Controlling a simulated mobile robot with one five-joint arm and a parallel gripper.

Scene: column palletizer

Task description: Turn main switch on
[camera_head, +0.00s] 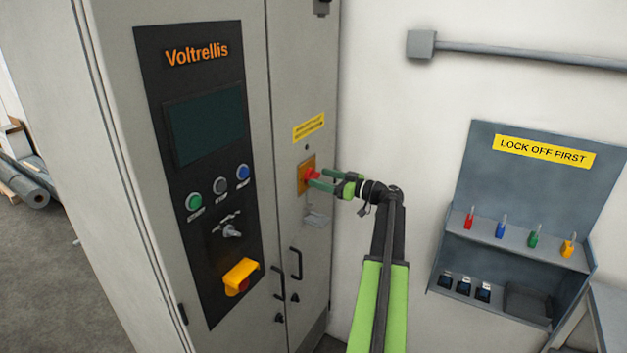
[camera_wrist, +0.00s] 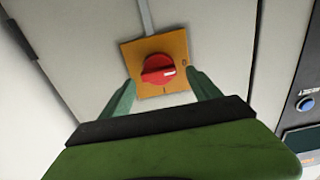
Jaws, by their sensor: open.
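The main switch is a red rotary knob (camera_head: 312,174) on an orange-yellow plate (camera_head: 303,182) on the grey cabinet's narrow right-hand door. In the wrist view the red knob (camera_wrist: 157,69) sits on the orange plate (camera_wrist: 128,56), with a "0" mark at its right and an "I" mark below. The knob's white line points right, nearer the "0" than the "I". My gripper (camera_head: 318,179) is open, its two green fingers pointing at the plate. In the wrist view the fingers stand either side of the knob; I cannot tell if they touch it.
The black Voltrellis panel (camera_head: 189,95) has buttons, a key switch and a yellow guard (camera_head: 240,271). Door handles (camera_head: 296,263) stick out below. A grey lock-off station (camera_head: 527,190) with several coloured padlocks hangs at right. The white wall behind my arm is mostly bare.

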